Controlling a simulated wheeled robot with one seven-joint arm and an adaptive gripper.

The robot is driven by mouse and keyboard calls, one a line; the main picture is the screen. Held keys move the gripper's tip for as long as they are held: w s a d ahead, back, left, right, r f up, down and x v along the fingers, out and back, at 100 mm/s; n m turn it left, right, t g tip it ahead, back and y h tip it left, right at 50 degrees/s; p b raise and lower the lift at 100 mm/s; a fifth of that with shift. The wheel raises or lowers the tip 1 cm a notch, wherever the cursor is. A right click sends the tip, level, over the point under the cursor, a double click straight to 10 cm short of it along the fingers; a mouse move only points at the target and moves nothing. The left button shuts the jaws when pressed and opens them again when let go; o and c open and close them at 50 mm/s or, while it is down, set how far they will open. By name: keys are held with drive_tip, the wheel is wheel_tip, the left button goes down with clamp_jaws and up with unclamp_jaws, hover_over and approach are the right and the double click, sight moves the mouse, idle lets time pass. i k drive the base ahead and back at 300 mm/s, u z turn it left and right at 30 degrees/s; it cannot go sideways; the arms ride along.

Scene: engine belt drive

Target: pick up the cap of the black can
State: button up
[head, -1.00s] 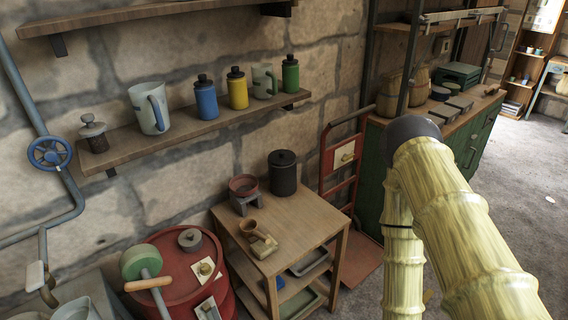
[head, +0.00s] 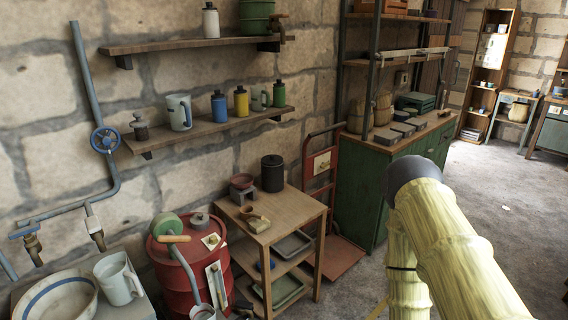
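A black can (head: 272,177) stands upright at the back of a small wooden table (head: 290,212). Its dark cap (head: 272,160) sits on top, with a small raised knob. Nothing hides the can from this side. My pale yellow arm shows at the right, well apart from the can and in front of the green cabinet. My gripper is not in view.
A red drum (head: 180,283) stands left, a red hand truck (head: 322,185) right. A shelf (head: 205,131) with mugs and bottles hangs above. Floor at right is open.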

sight(270, 159)
drive_tip(key=z, duration=0.6)
drive_tip(key=i, duration=1.25)
drive_tip(key=u, duration=0.2)
